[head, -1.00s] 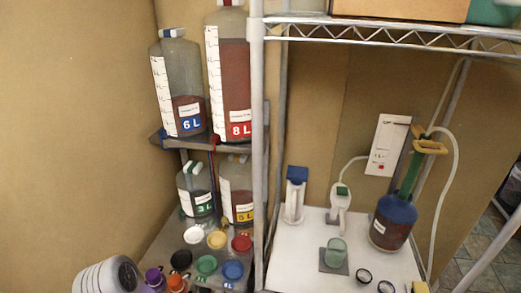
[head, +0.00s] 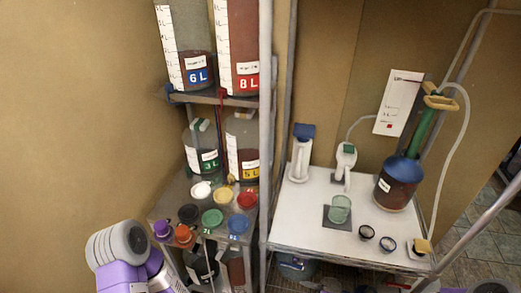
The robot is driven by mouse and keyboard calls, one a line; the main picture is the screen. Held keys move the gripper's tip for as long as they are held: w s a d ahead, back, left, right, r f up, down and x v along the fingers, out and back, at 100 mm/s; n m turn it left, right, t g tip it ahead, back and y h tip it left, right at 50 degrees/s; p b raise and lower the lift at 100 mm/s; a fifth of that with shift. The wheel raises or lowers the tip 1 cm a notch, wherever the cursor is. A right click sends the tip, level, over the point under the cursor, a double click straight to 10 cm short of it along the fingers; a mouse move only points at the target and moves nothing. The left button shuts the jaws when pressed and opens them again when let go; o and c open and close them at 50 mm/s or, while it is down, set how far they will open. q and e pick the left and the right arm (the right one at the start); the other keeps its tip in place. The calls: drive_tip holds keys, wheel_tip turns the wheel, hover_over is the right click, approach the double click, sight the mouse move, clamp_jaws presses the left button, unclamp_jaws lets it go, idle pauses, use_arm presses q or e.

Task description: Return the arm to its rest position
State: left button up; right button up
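One of my arms, purple and grey (head: 125,250), shows at the lower left, beside the front of the shelf and apart from the things on it. Its gripper is outside the picture. My other gripper is not in view either.
A shelf holds 6 L (head: 197,75), 8 L (head: 243,68), 3 L (head: 208,160) and 5 L (head: 247,162) bottles and several coloured caps (head: 212,219). A metal post (head: 265,140) separates it from a white table (head: 305,225) with a green cup (head: 340,208) and a dark red bottle (head: 397,184). Free wall lies left.

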drive_tip(key=s+a+f+n+g+h+b, duration=0.3)
drive_tip(key=s+f+n+g, duration=0.3)
drive_tip(key=n, duration=1)
drive_tip(key=s+a+f, duration=0.1)
drive_tip(key=s+f, duration=0.2)
drive_tip(key=f, duration=0.2)
drive_tip(key=shift+a+b, duration=0.25)
drive_tip(key=shift+b, duration=0.05)
